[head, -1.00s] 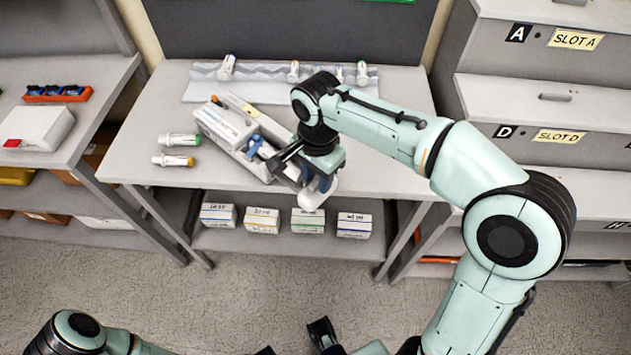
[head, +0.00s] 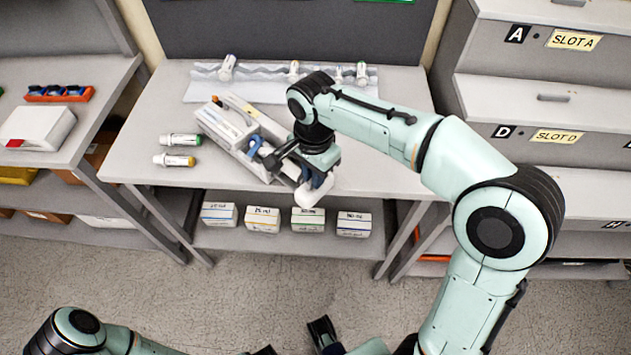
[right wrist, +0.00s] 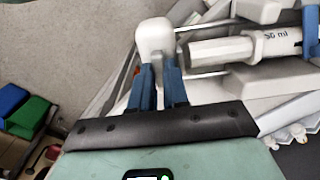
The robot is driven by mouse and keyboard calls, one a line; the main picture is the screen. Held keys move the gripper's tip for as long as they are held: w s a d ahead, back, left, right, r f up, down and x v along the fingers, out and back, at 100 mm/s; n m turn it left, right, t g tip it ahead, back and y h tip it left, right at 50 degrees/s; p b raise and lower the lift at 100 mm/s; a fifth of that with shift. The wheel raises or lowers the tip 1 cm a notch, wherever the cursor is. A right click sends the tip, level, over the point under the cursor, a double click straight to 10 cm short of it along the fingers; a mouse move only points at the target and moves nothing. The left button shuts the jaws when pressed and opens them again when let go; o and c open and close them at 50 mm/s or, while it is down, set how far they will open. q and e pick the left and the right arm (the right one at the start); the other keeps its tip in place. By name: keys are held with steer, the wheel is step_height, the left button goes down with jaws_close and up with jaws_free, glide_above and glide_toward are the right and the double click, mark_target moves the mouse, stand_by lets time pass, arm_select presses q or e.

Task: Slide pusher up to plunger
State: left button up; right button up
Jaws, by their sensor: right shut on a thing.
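The grey-white infusion pump (head: 226,124) lies at an angle on the table in the head view. My right gripper (head: 318,183) is at its lower right end; its blue fingers (right wrist: 158,82) are shut on the white pusher (right wrist: 155,38). The pusher also shows below the gripper in the head view (head: 316,201). In the right wrist view, the syringe marked 50 ml (right wrist: 275,43) lies to the right, its plunger (right wrist: 198,52) pointing at the pusher with a small gap visible. My left gripper (head: 322,334) shows only partly at the bottom edge; its jaws are unclear.
A clear tray (head: 205,88) with several white items is at the back. Labelled boxes (head: 262,219) stand on the lower shelf. Slotted drawers (head: 570,90) stand at the right.

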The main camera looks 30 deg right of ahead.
arm_select(q)
steer(key=shift+w+r, duration=0.1)
steer(key=shift+r, duration=0.15)
arm_select(e)
steer(key=shift+w+a, duration=0.1)
steer(key=shift+w, duration=0.15)
steer(key=o, duration=0.6)
step_height(320, 180, up, 3)
steer(key=p, duration=0.3)
step_height(320, 180, up, 4)
steer(key=p, duration=0.3)
steer(key=shift+r, duration=0.1)
arm_select(q)
step_height(320, 180, up, 6)
steer(key=w, duration=0.2)
steer(key=shift+w, duration=0.25)
steer(key=shift+s, duration=0.1)
